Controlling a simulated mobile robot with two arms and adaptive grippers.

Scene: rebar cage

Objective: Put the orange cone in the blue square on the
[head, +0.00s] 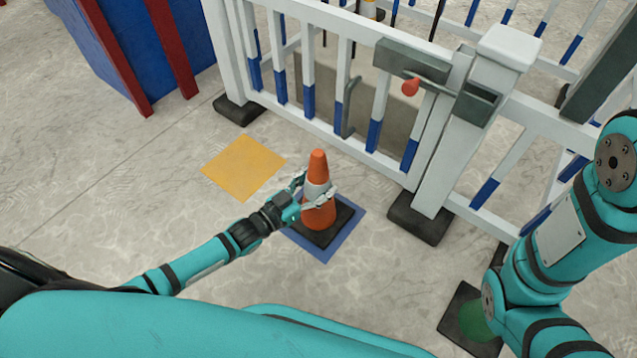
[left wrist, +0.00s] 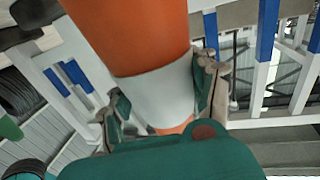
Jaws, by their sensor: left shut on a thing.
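The orange cone (head: 318,213) with a white band and a black square base stands upright over the blue square (head: 325,253) on the floor. Its base covers most of the blue, leaving a blue border in sight; I cannot tell whether the base touches the floor. My left gripper (head: 318,193) is shut on the cone around its white band. In the left wrist view the cone (left wrist: 130,32) fills the upper middle, with the fingers (left wrist: 165,95) on both sides of the band. My right arm shows at the right edge, but its gripper is out of sight.
A yellow square (head: 244,167) lies on the floor left of the cone. A white and blue gate (head: 340,100) with a latch stands just behind, its thick post (head: 455,130) to the right. A blue block (head: 140,45) with red bars stands at the upper left. Floor at the left is clear.

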